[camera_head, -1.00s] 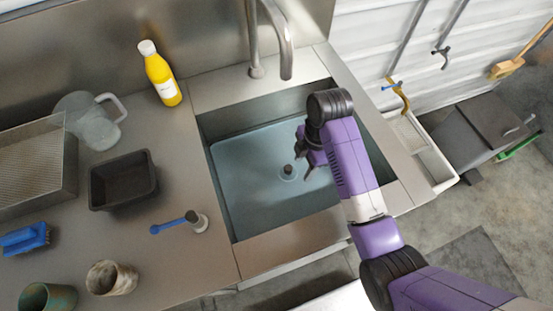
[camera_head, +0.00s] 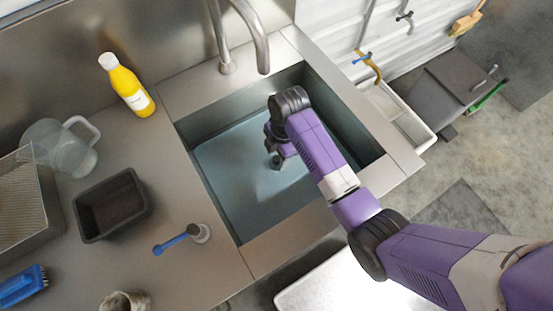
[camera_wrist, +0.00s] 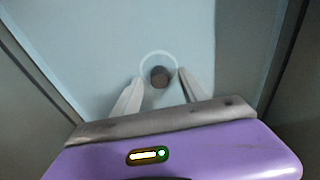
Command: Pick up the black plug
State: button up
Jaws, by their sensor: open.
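The black plug (camera_wrist: 160,74) sits on the floor of the sink, inside a pale ring, and looks dark and round from above in the wrist view. In the head view the plug (camera_head: 276,161) shows just below my gripper (camera_head: 274,145). My gripper (camera_wrist: 156,88) is open, with one pale finger to each side of the plug in the wrist view. The fingers appear apart from it. How far the fingertips are above the sink floor I cannot tell. The sink (camera_head: 225,165) has a bluish floor and steel walls.
A curved faucet (camera_head: 262,45) rises behind the sink. On the left counter stand a yellow bottle (camera_head: 127,85), a black tray (camera_head: 112,203), a clear jug (camera_head: 62,150), a blue-handled tool (camera_head: 178,242) and a blue brush (camera_head: 22,287). The sink walls surround my gripper.

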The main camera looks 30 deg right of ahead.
jog(key=shift+f, duration=0.7)
grip_shut()
